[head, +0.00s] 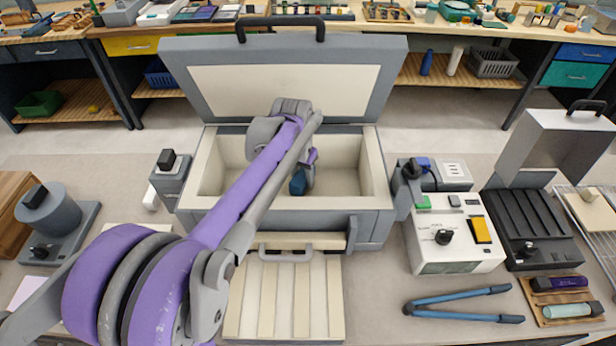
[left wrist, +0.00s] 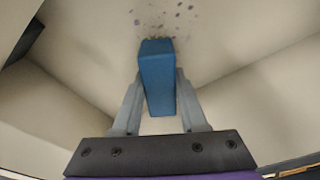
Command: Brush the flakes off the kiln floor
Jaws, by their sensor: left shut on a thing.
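The kiln (head: 280,212) stands open in the middle of the bench, its lid (head: 250,90) raised at the back. My left arm reaches into it. My left gripper (head: 303,172) is inside the chamber, shut on a blue brush (head: 297,184). In the left wrist view the brush (left wrist: 157,85) sits between the two fingers, its far end at or just above the pale kiln floor (left wrist: 215,40). Small purple flakes (left wrist: 165,20) lie scattered on the floor just beyond the brush. Whether bristles touch the floor is unclear. My right gripper is not in view.
The chamber walls (head: 212,168) stand close around my gripper. A slatted board (head: 285,300) lies in front. A white control box (head: 455,240), a black case (head: 530,225) and blue-handled tongs (head: 460,303) are on the right. A grey device (head: 50,215) is on the left.

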